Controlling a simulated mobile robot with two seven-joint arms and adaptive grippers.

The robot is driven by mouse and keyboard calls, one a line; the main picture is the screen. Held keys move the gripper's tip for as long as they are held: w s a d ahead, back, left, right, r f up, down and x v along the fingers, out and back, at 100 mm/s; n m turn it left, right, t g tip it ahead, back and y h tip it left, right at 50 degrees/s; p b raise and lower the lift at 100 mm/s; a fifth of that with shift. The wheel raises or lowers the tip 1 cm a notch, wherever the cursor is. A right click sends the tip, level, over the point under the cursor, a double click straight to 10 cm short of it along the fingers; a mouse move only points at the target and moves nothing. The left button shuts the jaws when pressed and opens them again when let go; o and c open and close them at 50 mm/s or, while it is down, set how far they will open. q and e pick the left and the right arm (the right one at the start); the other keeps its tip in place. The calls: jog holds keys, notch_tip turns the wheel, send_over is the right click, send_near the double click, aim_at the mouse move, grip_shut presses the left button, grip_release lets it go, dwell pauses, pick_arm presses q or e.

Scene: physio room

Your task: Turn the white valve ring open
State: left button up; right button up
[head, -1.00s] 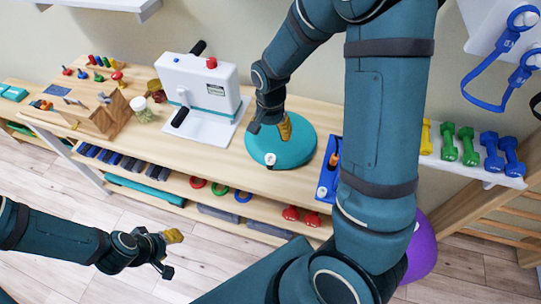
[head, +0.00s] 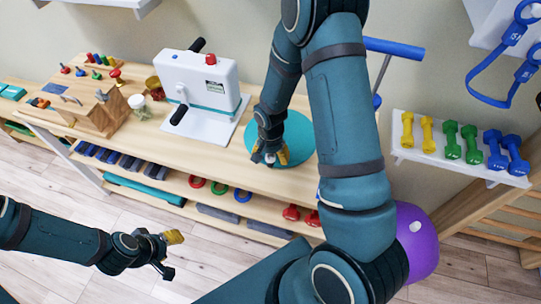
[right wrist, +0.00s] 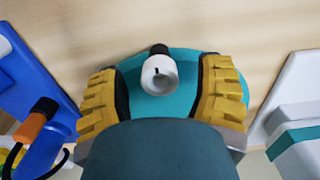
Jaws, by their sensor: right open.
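The white valve ring (right wrist: 160,74) is a small white ring with a dark mark inside and a black piece at its back edge. It sits on the round teal cushion (right wrist: 178,100), which lies on the wooden bench. My right gripper (right wrist: 158,92) is open above the cushion, with one yellow-padded finger on each side of the ring and a gap to both. My left gripper (head: 168,254) is open and empty before the bench.
A white device with black handles (head: 200,85) stands left of the cushion. Dumbbells sit on a white shelf (head: 407,153) at right. A purple ball (head: 420,245) is below.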

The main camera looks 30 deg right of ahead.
jog(key=shift+o, duration=0.2)
grip_shut()
jog(key=shift+n, duration=0.3)
jog(key=n+b, duration=0.1)
jog(key=n, duration=0.2)
jog(key=shift+f, duration=0.1)
jog(key=shift+n+b, duration=0.45)
jog(key=shift+n, duration=1.55)
